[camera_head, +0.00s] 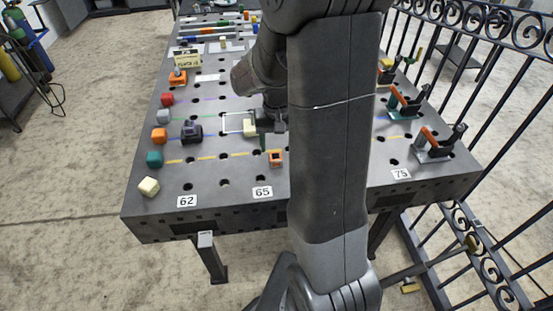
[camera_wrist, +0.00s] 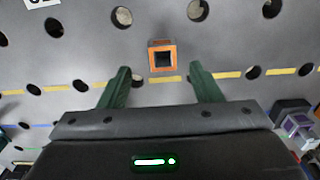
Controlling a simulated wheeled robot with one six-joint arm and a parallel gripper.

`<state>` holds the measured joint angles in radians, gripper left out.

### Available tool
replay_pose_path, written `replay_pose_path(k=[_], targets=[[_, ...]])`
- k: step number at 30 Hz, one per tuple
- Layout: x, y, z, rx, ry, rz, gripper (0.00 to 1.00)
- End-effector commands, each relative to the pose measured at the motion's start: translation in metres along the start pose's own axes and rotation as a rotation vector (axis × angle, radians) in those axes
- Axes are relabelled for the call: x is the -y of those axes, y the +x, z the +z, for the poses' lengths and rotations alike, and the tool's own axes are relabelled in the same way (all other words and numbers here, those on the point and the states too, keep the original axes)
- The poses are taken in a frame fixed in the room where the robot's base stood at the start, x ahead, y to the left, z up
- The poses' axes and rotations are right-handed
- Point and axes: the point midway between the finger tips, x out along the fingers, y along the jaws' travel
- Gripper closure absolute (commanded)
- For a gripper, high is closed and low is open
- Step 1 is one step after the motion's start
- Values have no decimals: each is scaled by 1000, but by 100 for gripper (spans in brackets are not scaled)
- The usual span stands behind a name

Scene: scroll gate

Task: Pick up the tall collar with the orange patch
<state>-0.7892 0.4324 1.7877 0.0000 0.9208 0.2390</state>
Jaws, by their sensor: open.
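A small square collar (camera_head: 275,158) with an orange face around a dark opening stands on the grey perforated table (camera_head: 222,200), near its front edge and left of my arm. In the wrist view the same collar (camera_wrist: 162,57) shows an orange square rim around a dark hole, with a greyish edge behind. My gripper (camera_wrist: 160,76) is open, its two green fingers apart, with the collar just beyond the fingertips and between their lines. Nothing is between the fingers. In the head view my arm partly hides the gripper.
Coloured cubes, including an orange one (camera_head: 159,135) and a cream one (camera_head: 149,187), line the table's left side. A dark purple-topped object (camera_head: 191,131) stands left of the gripper. Orange-handled clamps (camera_head: 434,146) stand at the right, beside a black iron fence (camera_head: 500,130).

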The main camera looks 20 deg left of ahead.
Motion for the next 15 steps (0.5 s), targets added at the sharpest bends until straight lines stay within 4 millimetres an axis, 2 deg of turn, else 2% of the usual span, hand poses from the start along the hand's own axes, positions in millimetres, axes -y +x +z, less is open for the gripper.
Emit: replay_pose_path(k=[9,15], targets=[[3,40,-1,4,0,1,42],[3,47,-1,1,0,0,42]])
